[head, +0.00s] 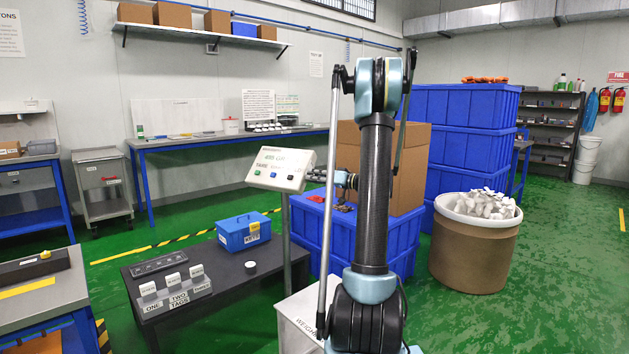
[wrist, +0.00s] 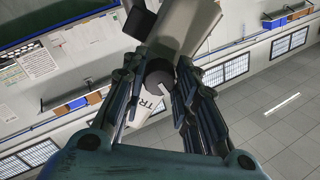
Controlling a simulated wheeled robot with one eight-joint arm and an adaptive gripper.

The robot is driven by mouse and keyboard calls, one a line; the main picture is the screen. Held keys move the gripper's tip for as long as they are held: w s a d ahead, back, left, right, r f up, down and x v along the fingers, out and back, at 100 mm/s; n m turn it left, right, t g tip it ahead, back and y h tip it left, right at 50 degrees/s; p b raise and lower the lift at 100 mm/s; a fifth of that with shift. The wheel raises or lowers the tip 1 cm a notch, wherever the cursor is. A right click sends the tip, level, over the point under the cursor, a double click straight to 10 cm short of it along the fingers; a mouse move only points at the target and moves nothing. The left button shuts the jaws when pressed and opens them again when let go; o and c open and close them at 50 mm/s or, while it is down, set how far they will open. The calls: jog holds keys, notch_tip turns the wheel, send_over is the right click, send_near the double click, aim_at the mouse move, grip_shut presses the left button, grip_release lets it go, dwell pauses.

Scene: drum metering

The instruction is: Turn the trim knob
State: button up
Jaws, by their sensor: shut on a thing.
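The trim knob (wrist: 159,76) is dark and round with a pale pointer line, in the wrist view. It sits on a pale housing (wrist: 182,25) beside a label of which only "TR" reads. My gripper (wrist: 160,84) has its fingers on both sides of the knob and is shut on it. In the head view my gripper (head: 322,176) is at the right side of the display box (head: 283,169) on its post. The knob itself cannot be made out there, and my arm hides part of the area.
A dark low table (head: 225,290) holds a blue box (head: 243,231), a rack of tags (head: 175,293) and a small white round piece. Blue crates (head: 468,105) and a drum of pale pieces (head: 470,255) stand to the right. Green floor is clear at the far right.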

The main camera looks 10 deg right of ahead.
jog(key=shift+d, duration=0.1)
jog(key=o, duration=1)
jog(key=shift+o, duration=0.2)
jog(key=v, duration=1.1)
jog(key=shift+s+d, duration=0.2)
jog(key=shift+d, duration=0.15)
jog(key=shift+f, duration=0.1)
